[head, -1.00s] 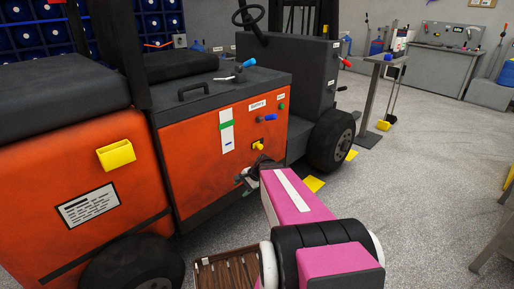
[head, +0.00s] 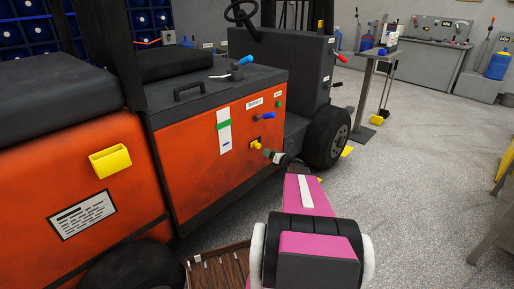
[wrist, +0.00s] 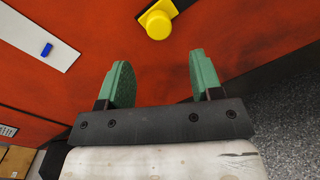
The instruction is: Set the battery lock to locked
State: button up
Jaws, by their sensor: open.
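In the head view my gripper (head: 272,156) is just right of and below the knob. I see no contact.
A blue-handled lever (head: 264,116) is above the knob, beside a white label (head: 255,103). A white strip (head: 224,130) with green and blue marks is to its left. A black wheel (head: 327,137) is right of my gripper. Open floor (head: 410,190) lies to the right.

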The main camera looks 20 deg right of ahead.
aim_at(259, 147)
jog(key=x, duration=0.9)
jog(key=shift+w+a, duration=0.15)
jog(key=shift+w, duration=0.1)
jog(key=shift+c, duration=0.3)
grip_shut()
jog(key=w+d, duration=0.1)
jog(key=d, duration=0.1)
jog(key=w+d, duration=0.1)
jog(key=d, duration=0.1)
jog(key=shift+w+f, duration=0.1)
jog(key=shift+o, duration=0.3)
grip_release()
jog(key=v, duration=1.1)
